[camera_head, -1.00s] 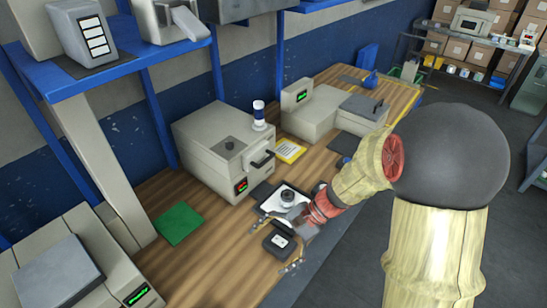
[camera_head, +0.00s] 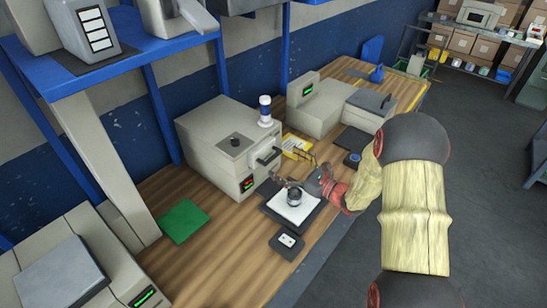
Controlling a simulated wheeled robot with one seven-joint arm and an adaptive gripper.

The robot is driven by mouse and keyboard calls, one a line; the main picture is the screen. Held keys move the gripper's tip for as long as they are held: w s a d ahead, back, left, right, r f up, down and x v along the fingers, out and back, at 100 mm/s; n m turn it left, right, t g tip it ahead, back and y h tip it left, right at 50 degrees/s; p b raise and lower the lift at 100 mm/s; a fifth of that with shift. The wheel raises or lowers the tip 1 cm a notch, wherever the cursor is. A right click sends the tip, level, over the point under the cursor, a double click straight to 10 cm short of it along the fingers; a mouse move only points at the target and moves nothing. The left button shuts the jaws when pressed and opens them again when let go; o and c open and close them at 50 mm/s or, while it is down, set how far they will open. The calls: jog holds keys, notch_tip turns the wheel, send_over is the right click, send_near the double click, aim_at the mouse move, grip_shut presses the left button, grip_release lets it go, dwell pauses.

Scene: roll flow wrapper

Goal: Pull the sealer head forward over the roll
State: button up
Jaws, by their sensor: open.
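The beige box with a dark front handle, which looks like the sealer head (camera_head: 215,150), stands at the back of the wooden bench. Its handle (camera_head: 266,160) faces the front right. The dark-rimmed roll (camera_head: 294,197) sits on a white sheet on a black tray in front of the box. My gripper (camera_head: 292,168) is open and empty, its fingers spread just in front of the handle and above the back of the roll. I cannot tell whether a finger touches the handle.
A small dark block (camera_head: 288,242) lies at the bench's front edge. A green mat (camera_head: 184,221) lies to the left. A yellow card (camera_head: 297,146) and a white-and-blue beacon (camera_head: 265,111) are by the box. Another beige machine (camera_head: 318,112) stands behind right.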

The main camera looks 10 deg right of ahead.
aim_at(274, 157)
jog(key=x, duration=0.5)
jog(key=c, duration=0.3)
jog(key=c, duration=1.4)
jog(key=p+v, duration=0.2)
jog(key=v, duration=1.7)
jog(key=shift+s, duration=0.1)
